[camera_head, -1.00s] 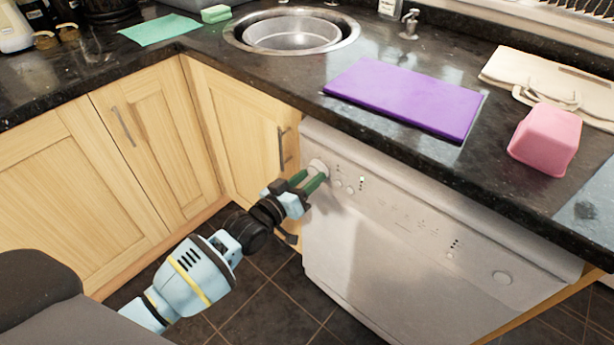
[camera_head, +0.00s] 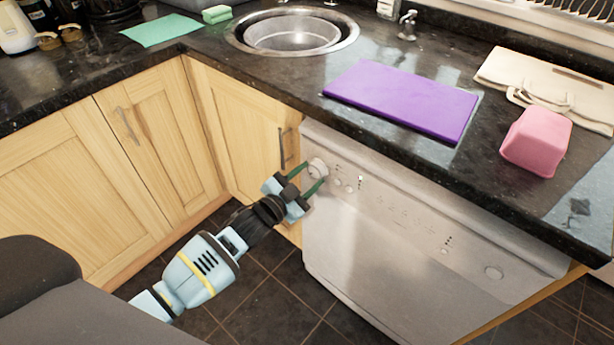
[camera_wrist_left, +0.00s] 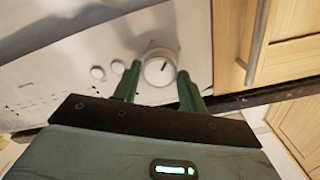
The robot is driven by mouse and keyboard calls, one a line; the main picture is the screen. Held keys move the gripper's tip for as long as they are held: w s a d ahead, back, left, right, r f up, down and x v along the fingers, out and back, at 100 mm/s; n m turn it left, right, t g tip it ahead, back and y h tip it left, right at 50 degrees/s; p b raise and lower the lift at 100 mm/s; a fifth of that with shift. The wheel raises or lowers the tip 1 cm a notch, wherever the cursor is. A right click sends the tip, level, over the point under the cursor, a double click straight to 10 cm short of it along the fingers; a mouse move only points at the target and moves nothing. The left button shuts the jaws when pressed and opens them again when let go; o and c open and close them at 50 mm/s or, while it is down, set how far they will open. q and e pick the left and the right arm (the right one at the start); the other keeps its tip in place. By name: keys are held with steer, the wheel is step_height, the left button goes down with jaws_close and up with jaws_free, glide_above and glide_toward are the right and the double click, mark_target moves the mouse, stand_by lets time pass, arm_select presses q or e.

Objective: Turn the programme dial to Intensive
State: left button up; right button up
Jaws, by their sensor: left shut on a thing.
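The programme dial (camera_head: 318,168) is a round white knob at the left end of the dishwasher's silver control panel (camera_head: 400,205). My left gripper (camera_head: 309,176) has its two green fingers on either side of the dial and is shut on it. In the left wrist view the dial (camera_wrist_left: 160,68) shows between the fingertips, with a dark pointer mark on its face. The lettering around the dial is too small to read. My right gripper is in neither view.
Wooden cupboard doors (camera_head: 235,125) with metal handles stand left of the dishwasher. Tiled floor lies below.

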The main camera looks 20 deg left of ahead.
arm_select(q)
steer(key=shift+m, duration=1.9)
steer(key=o, duration=1)
steer(key=shift+p+v, duration=0.3)
steer(key=shift+v, duration=3.6)
